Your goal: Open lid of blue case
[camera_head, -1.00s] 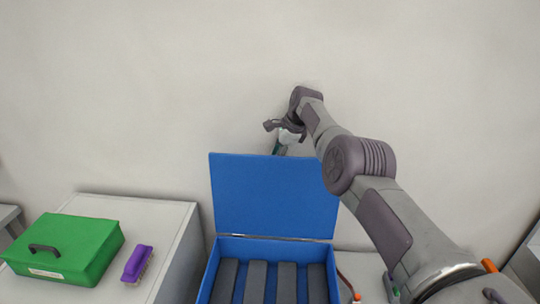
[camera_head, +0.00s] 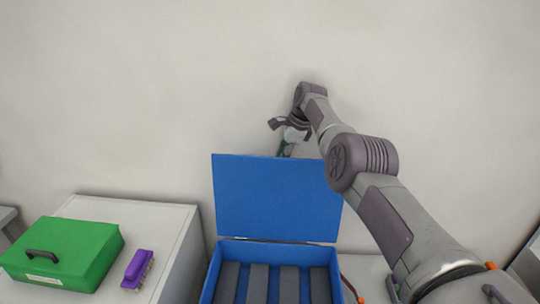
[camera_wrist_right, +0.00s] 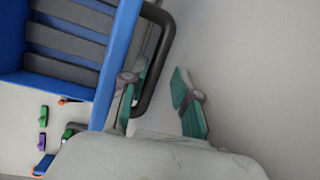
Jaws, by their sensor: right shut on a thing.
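The blue case (camera_head: 211,283) stands at the bottom middle of the head view. Its lid (camera_head: 278,198) stands up, roughly upright, at the back, so the inside shows. Several dark grey slabs (camera_head: 259,284) lie side by side in it. My right gripper (camera_head: 286,147) is behind the lid's top edge, its tips partly hidden. My left gripper is not in view.
A green case (camera_head: 75,243) with a dark handle and a purple brush-like object (camera_head: 138,264) lie on a white cabinet top (camera_head: 160,222) at the left. A plain wall (camera_head: 130,90) stands behind. My right arm crosses the right side.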

